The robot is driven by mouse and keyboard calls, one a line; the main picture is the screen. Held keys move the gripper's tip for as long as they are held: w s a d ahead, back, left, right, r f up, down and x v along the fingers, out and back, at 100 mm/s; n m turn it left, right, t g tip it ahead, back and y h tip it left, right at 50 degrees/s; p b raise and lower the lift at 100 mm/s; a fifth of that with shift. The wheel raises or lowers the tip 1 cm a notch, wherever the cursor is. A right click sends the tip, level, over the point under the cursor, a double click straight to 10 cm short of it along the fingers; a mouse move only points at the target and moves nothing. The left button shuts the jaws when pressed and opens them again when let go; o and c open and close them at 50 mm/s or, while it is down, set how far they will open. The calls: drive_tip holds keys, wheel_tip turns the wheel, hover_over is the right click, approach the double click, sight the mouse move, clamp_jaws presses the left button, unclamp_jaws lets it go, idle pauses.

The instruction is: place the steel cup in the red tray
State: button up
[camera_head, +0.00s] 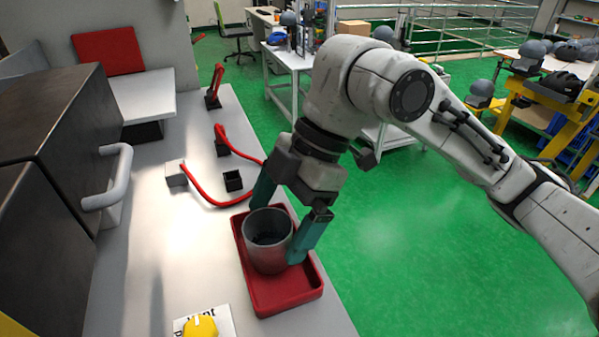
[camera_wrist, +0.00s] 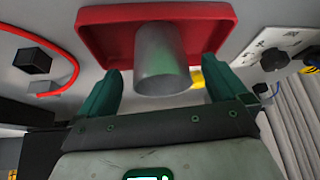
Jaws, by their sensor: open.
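The gripper is open. The cup's base is hidden in the wrist view.
A red cable (camera_head: 200,195) with a grey block (camera_head: 176,174) and a small black box (camera_head: 233,181) lie behind the tray. A dark cabinet with a grey handle (camera_head: 112,180) stands left. Bare bench lies between.

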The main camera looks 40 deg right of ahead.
drive_tip(key=w+v, duration=0.1)
drive_tip(key=v, duration=0.9)
drive_tip(key=shift+s, duration=0.45)
drive_tip(key=shift+d, duration=0.1)
